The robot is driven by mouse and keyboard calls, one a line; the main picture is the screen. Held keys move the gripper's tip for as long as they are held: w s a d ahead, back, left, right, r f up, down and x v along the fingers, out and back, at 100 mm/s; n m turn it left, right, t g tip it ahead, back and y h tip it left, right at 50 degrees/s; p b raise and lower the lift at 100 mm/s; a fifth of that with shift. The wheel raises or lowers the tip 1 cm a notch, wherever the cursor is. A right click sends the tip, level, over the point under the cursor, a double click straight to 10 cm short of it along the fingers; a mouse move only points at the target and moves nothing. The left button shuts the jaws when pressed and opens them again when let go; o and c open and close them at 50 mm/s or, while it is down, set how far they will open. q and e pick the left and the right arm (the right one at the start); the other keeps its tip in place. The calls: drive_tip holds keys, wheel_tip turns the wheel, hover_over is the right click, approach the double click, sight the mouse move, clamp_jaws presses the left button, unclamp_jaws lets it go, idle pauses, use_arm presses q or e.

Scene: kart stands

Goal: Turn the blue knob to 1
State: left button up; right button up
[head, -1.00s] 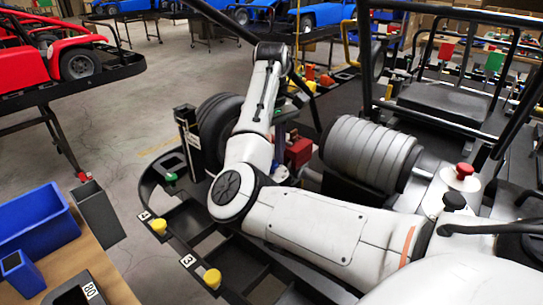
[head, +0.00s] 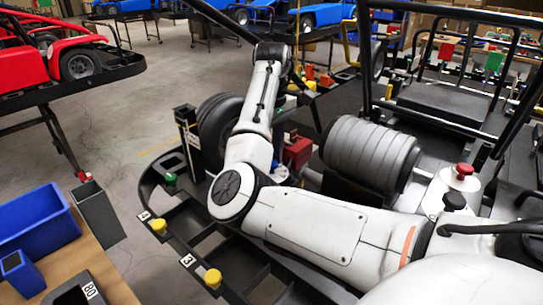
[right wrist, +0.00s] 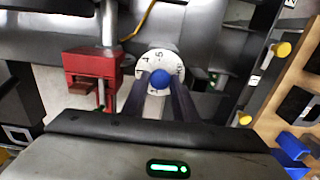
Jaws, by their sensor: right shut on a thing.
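The blue knob (right wrist: 160,80) is in the middle of the right wrist view, on a round white dial (right wrist: 158,60) with black marks. I can read what look like a 4 and a 5 on the dial's upper part; its lower part is hidden by my fingers. My right gripper (right wrist: 161,84) is shut on the blue knob, one dark finger on each side. My left gripper is not in view.
A red block (right wrist: 92,68) on a metal post stands left of the dial, and it also shows in the head view (head: 298,151). Yellow knobs (head: 212,278) sit on the black frame. A grey ribbed roll (head: 370,155) lies right of my forearm. Blue bins (head: 38,230) stand at left.

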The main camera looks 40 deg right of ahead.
drive_tip(key=o, duration=1.1)
drive_tip(key=shift+c, duration=0.2)
wheel_tip(320, 180, up, 10)
drive_tip(key=shift+r, duration=0.2)
wheel_tip(320, 180, down, 10)
drive_tip(key=shift+f, duration=0.15)
drive_tip(key=shift+m, duration=0.3)
